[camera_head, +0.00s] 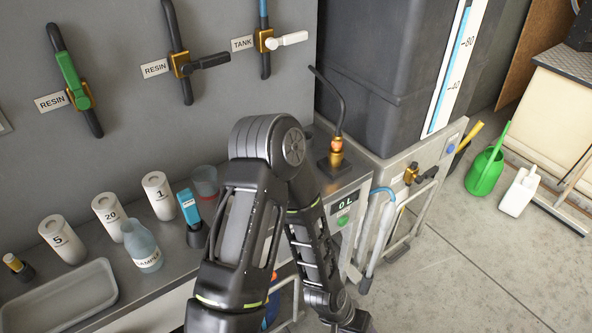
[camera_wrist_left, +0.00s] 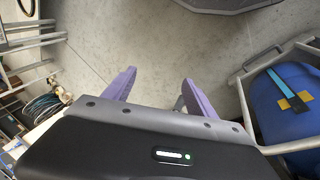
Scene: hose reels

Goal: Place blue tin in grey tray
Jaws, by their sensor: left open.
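The grey tray (camera_head: 65,298) lies on the counter at the lower left of the head view, and the part that shows is empty. I cannot make out a blue tin for certain in either view. My left arm rises in the middle of the head view and bends down past the counter's front edge; its fingers are not clear there. In the left wrist view my left gripper (camera_wrist_left: 159,77) is open, its two purple fingers apart with bare floor beyond them. My right gripper is in neither view.
White numbered canisters (camera_head: 62,240), a clear bottle (camera_head: 142,246) and a blue handheld device (camera_head: 188,207) stand on the counter. A large blue container (camera_wrist_left: 292,108) sits in a metal frame at the right of the wrist view.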

